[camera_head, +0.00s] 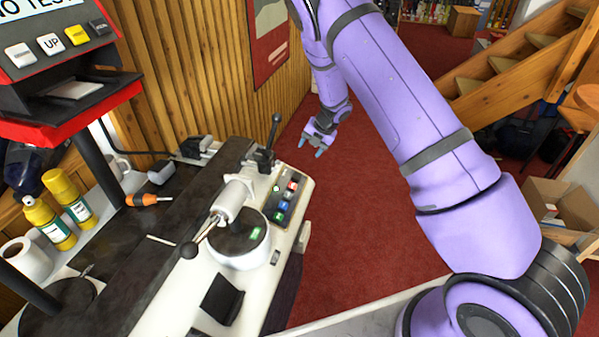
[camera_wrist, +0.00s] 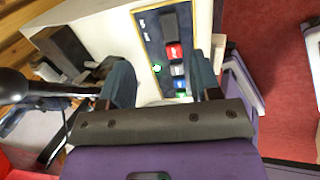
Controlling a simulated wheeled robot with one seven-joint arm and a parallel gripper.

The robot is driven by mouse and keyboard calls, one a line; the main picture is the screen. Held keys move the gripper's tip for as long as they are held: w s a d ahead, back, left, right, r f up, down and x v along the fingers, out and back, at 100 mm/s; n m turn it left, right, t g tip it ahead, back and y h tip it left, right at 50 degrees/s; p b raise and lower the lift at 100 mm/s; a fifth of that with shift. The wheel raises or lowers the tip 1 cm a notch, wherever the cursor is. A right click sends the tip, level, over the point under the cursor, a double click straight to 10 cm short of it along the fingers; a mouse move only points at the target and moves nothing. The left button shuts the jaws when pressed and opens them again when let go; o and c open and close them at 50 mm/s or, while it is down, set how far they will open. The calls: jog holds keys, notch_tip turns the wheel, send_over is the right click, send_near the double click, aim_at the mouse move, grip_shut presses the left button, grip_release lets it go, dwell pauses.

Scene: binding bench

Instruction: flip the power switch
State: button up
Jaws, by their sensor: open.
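The white machine (camera_head: 186,290) on the bench has a dark control panel (camera_head: 274,209) with small red, blue and green buttons. I cannot tell which of these is the power switch. My gripper (camera_head: 311,149) is open and empty, beyond the machine's far right end. In the wrist view its fingers (camera_wrist: 162,82) straddle the panel in the picture, with no visible contact.
A black-knobbed lever (camera_head: 275,130) stands upright near the panel; another lever (camera_head: 203,234) sticks out beside the round white housing. Yellow bottles (camera_head: 50,222) and an orange-handled screwdriver (camera_head: 147,199) are on the left. Red carpet (camera_head: 345,215) lies open to the right.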

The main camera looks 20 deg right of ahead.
aim_at(298, 173)
jog(key=shift+g, duration=0.3)
jog(key=x, duration=1.2)
jog(key=shift+s+f, duration=0.15)
jog(key=shift+s, duration=0.25)
